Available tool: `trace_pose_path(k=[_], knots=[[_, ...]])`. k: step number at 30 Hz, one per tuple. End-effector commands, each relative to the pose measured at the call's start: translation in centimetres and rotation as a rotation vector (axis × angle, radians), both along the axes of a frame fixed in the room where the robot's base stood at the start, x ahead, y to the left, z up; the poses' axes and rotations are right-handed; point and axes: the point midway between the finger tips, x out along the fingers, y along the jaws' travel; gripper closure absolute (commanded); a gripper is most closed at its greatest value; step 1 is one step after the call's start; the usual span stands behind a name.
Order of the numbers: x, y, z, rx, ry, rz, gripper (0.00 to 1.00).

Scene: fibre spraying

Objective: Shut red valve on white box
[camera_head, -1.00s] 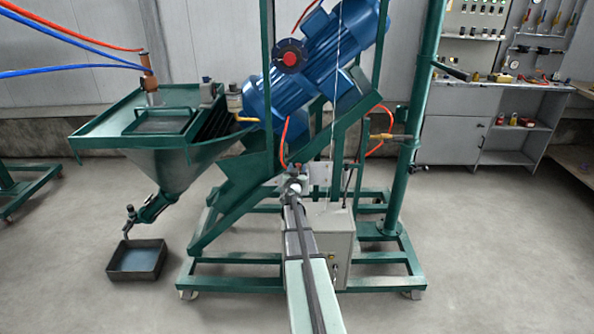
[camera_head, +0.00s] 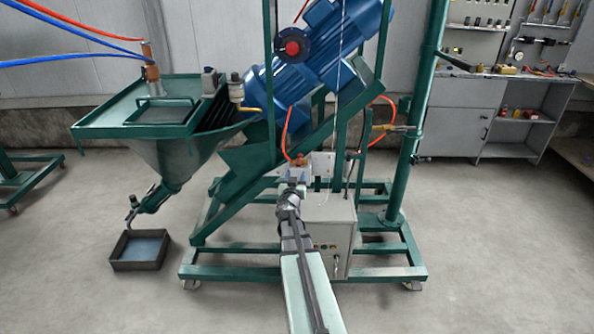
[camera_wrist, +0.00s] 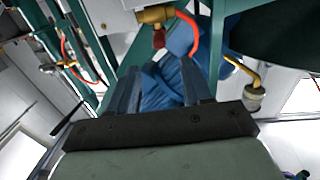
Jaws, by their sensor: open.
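The red valve (camera_wrist: 158,38) shows in the wrist view as a red handle below a brass body, with an orange hose leaving it. It is small and partly hidden in the head view (camera_head: 299,160), above my gripper. A white box (camera_head: 332,235) stands on the green frame, partly behind my arm; which white part bears the valve is unclear. My gripper (camera_wrist: 165,72) is open and empty. In the wrist view, its fingers point toward the valve, which sits just beyond and between the tips. I see no contact.
A blue motor (camera_head: 325,55) hangs on the sloped green frame (camera_head: 220,185) above the gripper. Orange hose (camera_head: 290,125) and a thin cable hang close by. A hopper (camera_head: 165,160) stands left, with a dark tray (camera_head: 139,252) below. Floor at right is clear.

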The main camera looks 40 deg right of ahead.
Motion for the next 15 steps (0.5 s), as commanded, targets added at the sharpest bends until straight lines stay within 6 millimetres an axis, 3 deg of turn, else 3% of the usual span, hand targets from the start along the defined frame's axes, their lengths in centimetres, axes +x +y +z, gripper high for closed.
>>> trace_pose_path(k=[4,12,15], knots=[[-0.97,1.20,0.03,0.000,0.000,0.000,0.51],[-1.00,1.29,0.01,-0.001,-0.001,0.000,0.51],[-0.88,1.41,0.01,-0.001,-0.001,0.002,0.59]])
